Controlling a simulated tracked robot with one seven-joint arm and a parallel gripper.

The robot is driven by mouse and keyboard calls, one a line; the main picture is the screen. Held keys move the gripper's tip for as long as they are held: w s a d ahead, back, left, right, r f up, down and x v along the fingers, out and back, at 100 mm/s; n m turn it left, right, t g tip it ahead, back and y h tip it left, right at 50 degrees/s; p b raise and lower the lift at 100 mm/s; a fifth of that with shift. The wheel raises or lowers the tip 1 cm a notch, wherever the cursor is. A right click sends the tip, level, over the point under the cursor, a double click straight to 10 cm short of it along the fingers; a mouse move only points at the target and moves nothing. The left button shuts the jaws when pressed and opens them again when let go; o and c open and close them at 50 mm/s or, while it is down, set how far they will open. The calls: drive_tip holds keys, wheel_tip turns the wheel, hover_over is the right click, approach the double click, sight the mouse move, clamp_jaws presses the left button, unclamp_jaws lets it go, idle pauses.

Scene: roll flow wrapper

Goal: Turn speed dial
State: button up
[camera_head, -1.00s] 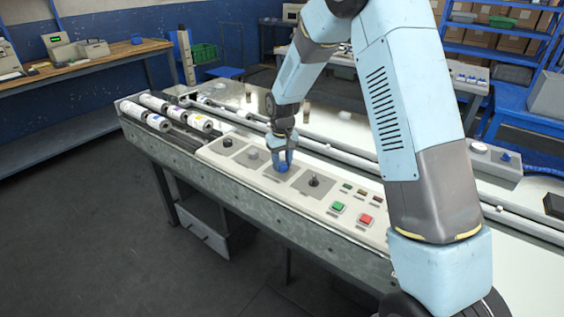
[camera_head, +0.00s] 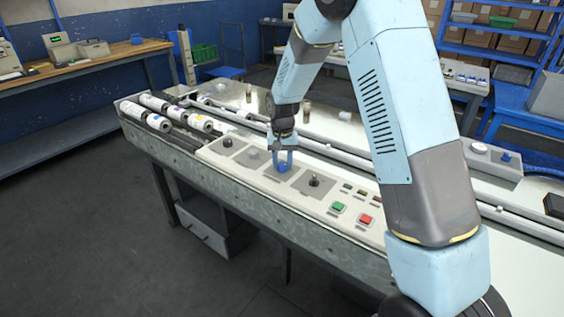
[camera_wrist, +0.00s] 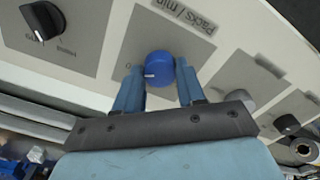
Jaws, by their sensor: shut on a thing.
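The blue speed dial (camera_wrist: 159,67) sits on a grey panel square labelled "Packs / min" (camera_wrist: 183,13) in the wrist view, with a white pointer mark at its left side. My gripper (camera_wrist: 160,84) has its two blue fingers at either side of the dial, shut on it. In the head view my gripper (camera_head: 283,160) reaches down from above onto the blue dial (camera_head: 283,169) on the control panel. The fingers partly hide the dial there.
A black knob (camera_head: 315,181) stands right of the dial, with a green button (camera_head: 338,207) and a red button (camera_head: 365,220) beyond. A grey knob (camera_head: 253,154) and a dark knob (camera_head: 227,142) are to the left. White rolls (camera_head: 194,122) lie at the machine's left end.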

sight(283, 164)
drive_tip(key=shift+w+r, duration=0.1)
drive_tip(key=o, duration=1)
drive_tip(key=shift+o, duration=0.2)
wheel_tip(283, 164, up, 14)
drive_tip(key=shift+f, duration=0.2)
drive_tip(key=s+d+r+t, duration=0.3)
drive_tip(key=s+d+r, duration=1)
drive_tip(key=s+r, duration=0.15)
drive_tip(key=s+d+t, duration=0.1)
drive_tip(key=s+d, duration=0.1)
drive_tip(key=s, duration=0.4)
drive_tip(key=s+d, duration=0.3)
drive_tip(key=s, duration=0.4)
drive_tip(key=s+d+r+t, duration=0.1)
drive_tip(key=s+d, duration=0.2)
drive_tip(key=s, duration=0.3)
drive_tip(key=shift+s+t, duration=0.3)
drive_tip(key=shift+s, duration=0.1)
